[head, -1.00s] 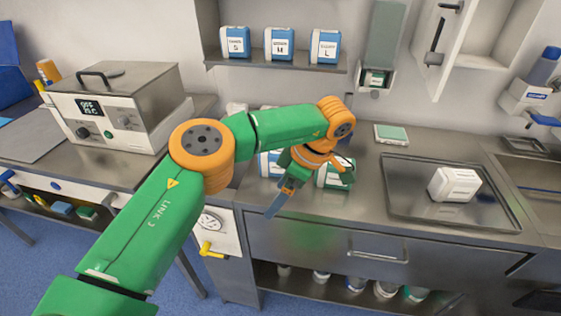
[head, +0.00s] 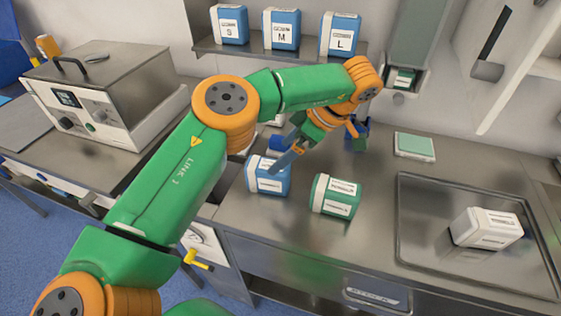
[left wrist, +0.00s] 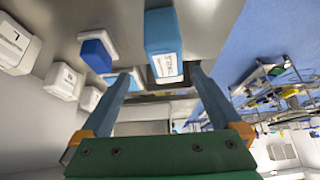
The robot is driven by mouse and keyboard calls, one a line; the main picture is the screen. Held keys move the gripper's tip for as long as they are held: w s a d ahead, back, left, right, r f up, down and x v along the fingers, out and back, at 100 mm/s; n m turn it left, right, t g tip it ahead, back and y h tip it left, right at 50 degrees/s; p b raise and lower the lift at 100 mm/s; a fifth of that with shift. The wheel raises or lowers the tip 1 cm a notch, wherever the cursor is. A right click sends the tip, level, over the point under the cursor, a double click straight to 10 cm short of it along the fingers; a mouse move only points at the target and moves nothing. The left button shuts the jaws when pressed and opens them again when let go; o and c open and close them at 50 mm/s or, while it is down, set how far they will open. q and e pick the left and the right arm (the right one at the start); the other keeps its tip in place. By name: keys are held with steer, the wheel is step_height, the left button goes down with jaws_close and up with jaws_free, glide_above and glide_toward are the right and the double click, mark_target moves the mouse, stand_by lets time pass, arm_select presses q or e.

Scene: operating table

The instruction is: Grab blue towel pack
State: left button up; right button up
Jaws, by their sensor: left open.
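The blue towel pack (head: 263,183), blue with a white end and white label, stands on the steel counter in the head view. My left gripper (head: 284,160) is open above and behind it, one finger overlapping the pack's top in the picture. In the left wrist view a blue pack (left wrist: 165,42) with a white label lies ahead, between the open fingers of my left gripper (left wrist: 160,75) and nearer the right one. I cannot tell whether a finger touches it. My right gripper is not in view.
A green pack (head: 336,196) stands just right of the blue one. A steel tray (head: 405,235) holds a white pack (head: 486,228). A flat green-topped pack (head: 414,146) lies behind. Blue packs (head: 281,29) line the shelf above. A metal device (head: 105,90) stands left.

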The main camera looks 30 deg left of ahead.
mark_target(268, 165)
arm_select(q)
steer(key=a+f, duration=0.1)
steer(key=s+a+f+p, duration=0.2)
steer(key=f, duration=0.1)
steer(key=shift+s+f, duration=0.1)
steer(key=shift+s, duration=0.15)
steer(key=shift+w+a+f, duration=0.1)
steer(key=shift+a+f, duration=0.05)
steer(key=shift+f, duration=0.2)
steer(key=shift+w+f, duration=0.25)
steer(key=shift+w, duration=0.05)
steer(key=shift+s+r, duration=0.1)
steer(key=shift+s, duration=0.05)
steer(key=c, duration=1)
jaws_close()
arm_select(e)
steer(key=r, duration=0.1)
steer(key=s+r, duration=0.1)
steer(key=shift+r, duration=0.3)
